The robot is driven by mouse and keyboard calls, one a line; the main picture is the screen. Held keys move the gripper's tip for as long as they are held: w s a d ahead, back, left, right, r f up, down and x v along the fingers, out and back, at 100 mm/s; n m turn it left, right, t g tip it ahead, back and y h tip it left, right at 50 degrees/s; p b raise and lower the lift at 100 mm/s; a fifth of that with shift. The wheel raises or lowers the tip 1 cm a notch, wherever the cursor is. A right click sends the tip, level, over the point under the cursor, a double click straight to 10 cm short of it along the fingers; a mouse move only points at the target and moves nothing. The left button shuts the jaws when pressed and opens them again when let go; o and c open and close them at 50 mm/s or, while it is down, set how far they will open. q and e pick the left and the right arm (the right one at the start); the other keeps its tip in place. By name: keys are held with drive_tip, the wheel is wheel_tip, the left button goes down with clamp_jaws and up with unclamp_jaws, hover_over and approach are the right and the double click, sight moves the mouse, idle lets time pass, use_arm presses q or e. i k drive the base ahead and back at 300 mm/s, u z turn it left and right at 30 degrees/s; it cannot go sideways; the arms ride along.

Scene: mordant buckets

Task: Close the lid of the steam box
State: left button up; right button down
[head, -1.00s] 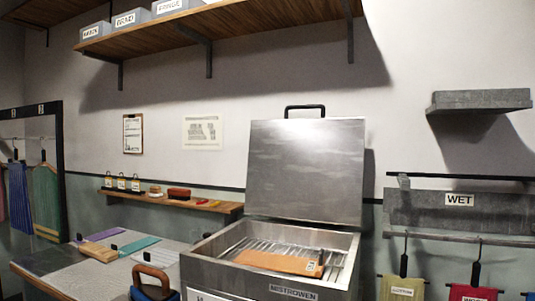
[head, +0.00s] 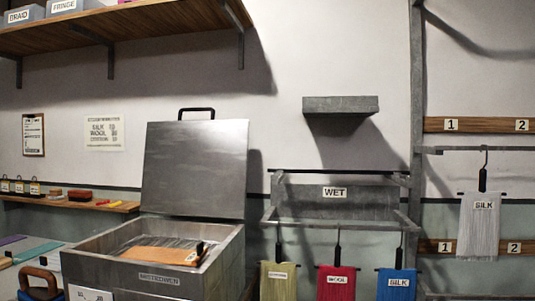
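The steam box (head: 215,266) is a grey metal box at the lower left of the head view. Its lid (head: 195,168) stands open, upright behind the box, with a black handle (head: 196,110) on its top edge. An orange-brown piece (head: 160,254) with a small black clip lies inside on the rack. Neither of my grippers shows in the head view.
To the right of the box is a grey rack marked WET (head: 335,193), with several coloured hanging cloths such as the red one (head: 336,283) below it. A grey wall shelf (head: 341,105) is above.

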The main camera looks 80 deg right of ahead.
sight(198, 168)
drive_tip(key=k, duration=0.45)
drive_tip(key=z, duration=1.1)
